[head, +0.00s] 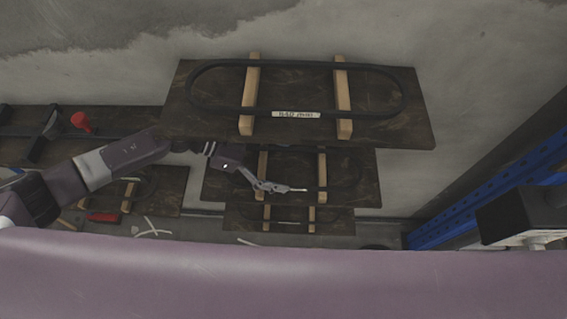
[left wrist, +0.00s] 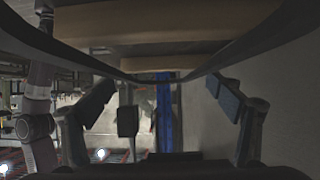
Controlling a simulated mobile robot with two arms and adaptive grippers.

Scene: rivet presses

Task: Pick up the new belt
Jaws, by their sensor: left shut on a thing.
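Several dark boards stand stacked at the wall in the head view. The top board holds a black belt loop (head: 205,75) over two wooden bars, with a white label (head: 296,114). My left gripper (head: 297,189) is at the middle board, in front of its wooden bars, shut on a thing. A dark belt loop (head: 357,170) shows partly on that board. In the left wrist view a dark belt (left wrist: 85,62) runs across the top and dips to the middle, between the fingers (left wrist: 165,102); the grip itself is not clear. My right gripper is out of view.
Wooden bars (left wrist: 150,47) lie close above the fingers in the left wrist view. A blue rack (head: 490,200) stands on the right. A board with a red item (head: 81,121) is at the left. Pale strips (head: 152,230) lie on the floor.

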